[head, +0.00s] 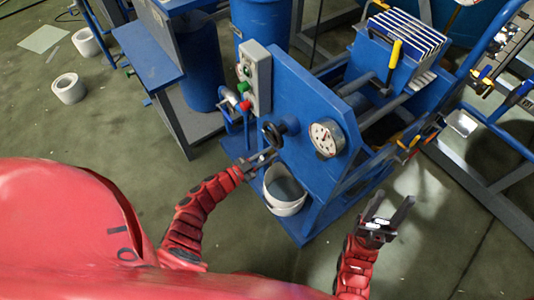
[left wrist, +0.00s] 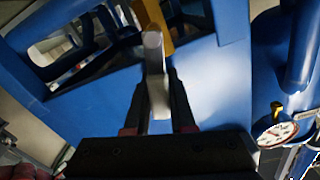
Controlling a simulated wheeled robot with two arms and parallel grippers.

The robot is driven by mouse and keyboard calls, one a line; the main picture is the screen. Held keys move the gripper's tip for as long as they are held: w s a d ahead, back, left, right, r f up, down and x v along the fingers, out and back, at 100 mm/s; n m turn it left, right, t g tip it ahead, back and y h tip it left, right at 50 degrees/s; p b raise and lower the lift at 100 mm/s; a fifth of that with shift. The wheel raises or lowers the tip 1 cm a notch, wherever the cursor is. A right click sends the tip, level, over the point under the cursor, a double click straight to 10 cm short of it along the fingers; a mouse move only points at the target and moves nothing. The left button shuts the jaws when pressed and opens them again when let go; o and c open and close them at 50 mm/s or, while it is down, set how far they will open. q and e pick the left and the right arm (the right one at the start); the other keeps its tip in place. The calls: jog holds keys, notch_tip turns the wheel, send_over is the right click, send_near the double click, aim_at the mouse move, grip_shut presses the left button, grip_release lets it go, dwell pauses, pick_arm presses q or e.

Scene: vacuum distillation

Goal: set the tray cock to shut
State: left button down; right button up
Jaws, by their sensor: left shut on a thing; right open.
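My left gripper (head: 264,160) is at the front of the blue press, just below the black handwheel (head: 273,134) and above the white bucket (head: 284,205). In the left wrist view, the left gripper (left wrist: 157,85) is shut on a pale grey bar (left wrist: 154,62), which looks like the handle of the tray cock. The bar stands out between the two dark fingers. The cock's body is hidden, and I cannot tell its setting. My right gripper (head: 389,208) is open and empty, over the floor to the right of the bucket.
A pressure gauge (head: 326,138) sits on the blue press panel, right of my left gripper; it also shows in the left wrist view (left wrist: 277,134). A blue frame (head: 480,115) is at the right. Floor is clear around my right gripper.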

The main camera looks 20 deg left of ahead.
pick_arm(q)
jog(key=s+d+f+m+b, duration=0.2)
jog(key=f+m+b, duration=0.3)
jog(key=m+b, duration=0.9)
jog(key=d+b, duration=0.1)
jog(key=b, duration=0.2)
jog(key=shift+s+f+m, duration=0.25)
jog(key=shift+f+m, duration=0.05)
jog(key=c, duration=0.8)
grip_release()
jog(key=shift+o, duration=0.2)
